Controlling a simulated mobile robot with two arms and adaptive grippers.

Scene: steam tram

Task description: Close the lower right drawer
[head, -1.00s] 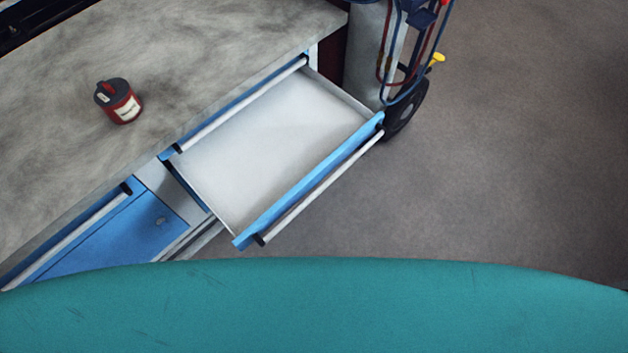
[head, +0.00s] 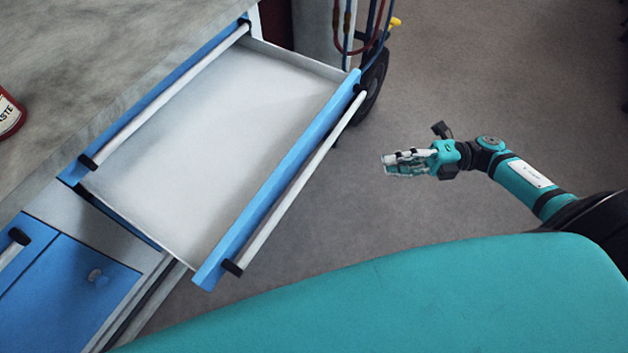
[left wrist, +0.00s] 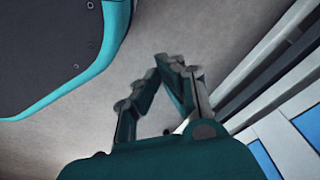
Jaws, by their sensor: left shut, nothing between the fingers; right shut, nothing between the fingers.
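The lower right drawer (head: 282,180) is pulled well out in the head view. It has a pale, empty inside, a blue front and a long white bar handle (head: 300,185). A closed drawer with a similar handle (head: 170,95) sits above it. My right gripper (head: 390,164) is shut and empty, to the right of the drawer handle and apart from it. My left gripper (left wrist: 168,62) is shut and empty in the left wrist view, above the floor, with pale cabinet strips to its right. It is not in the head view.
A grey worktop (head: 60,110) holds a red can (head: 10,112) at the left edge. A blue cabinet door (head: 70,290) is left of the drawer. A wheeled cart with hoses (head: 365,85) stands behind the drawer's far end. The floor (head: 500,80) at right is clear.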

